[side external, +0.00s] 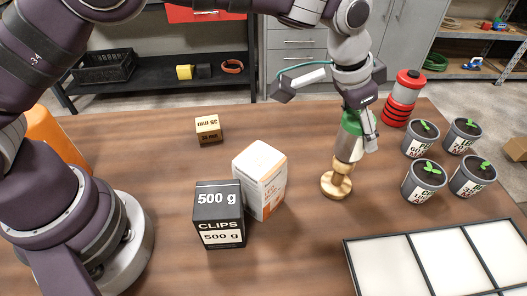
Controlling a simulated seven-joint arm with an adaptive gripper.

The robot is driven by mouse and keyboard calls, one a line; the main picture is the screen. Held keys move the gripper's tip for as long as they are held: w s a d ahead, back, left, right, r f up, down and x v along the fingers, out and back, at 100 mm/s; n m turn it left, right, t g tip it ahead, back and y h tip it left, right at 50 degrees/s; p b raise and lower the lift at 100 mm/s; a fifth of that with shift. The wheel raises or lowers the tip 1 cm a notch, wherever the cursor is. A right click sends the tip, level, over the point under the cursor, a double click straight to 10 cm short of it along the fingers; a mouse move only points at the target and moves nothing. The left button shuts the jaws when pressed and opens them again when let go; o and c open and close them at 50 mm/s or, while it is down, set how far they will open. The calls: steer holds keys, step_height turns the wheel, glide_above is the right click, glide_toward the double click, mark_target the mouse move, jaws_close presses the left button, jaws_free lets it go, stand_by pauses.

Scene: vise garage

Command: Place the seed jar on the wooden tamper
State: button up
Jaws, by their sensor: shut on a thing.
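The seed jar (350,141), a silvery cylinder with a green lid, is in my gripper (366,135). One finger shows on the right side of the lid; the other is mostly hidden. The jar is slightly tilted and sits right above the wooden tamper (336,184). The tamper is light turned wood with a round base and stands on the table. The jar's bottom meets the tamper's top in the picture; I cannot tell whether they touch or a small gap is left.
A black clips box (219,215), a white-orange carton (260,180) and a wooden block (208,129) stand to the left. Several seedling pots (424,181) and a red-lidded stack (403,98) stand to the right. A white panelled tray (440,265) lies at front right.

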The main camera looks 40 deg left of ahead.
steer(key=shift+f, duration=0.3)
steer(key=shift+f, duration=0.1)
steer(key=o, duration=1.2)
steer(key=shift+c, duration=0.2)
steer(key=s+a+r+n, duration=0.1)
steer(key=s+a+r, duration=0.25)
steer(key=r, duration=0.35)
steer(key=s+a+r, duration=0.2)
steer(key=a+r, duration=0.3)
steer(key=r, duration=0.2)
steer(key=s+a+f+n+t+y, duration=0.1)
steer(key=s+a+f+n, duration=0.1)
steer(key=s+a, duration=0.4)
steer(key=s+a+f+n+t+y, duration=0.1)
steer(key=s+a+f+n, duration=0.1)
steer(key=s+a, duration=0.5)
steer(key=shift+s+a+f+n, duration=0.15)
steer(key=shift+a+n, duration=0.25)
steer(key=shift+n, duration=0.5)
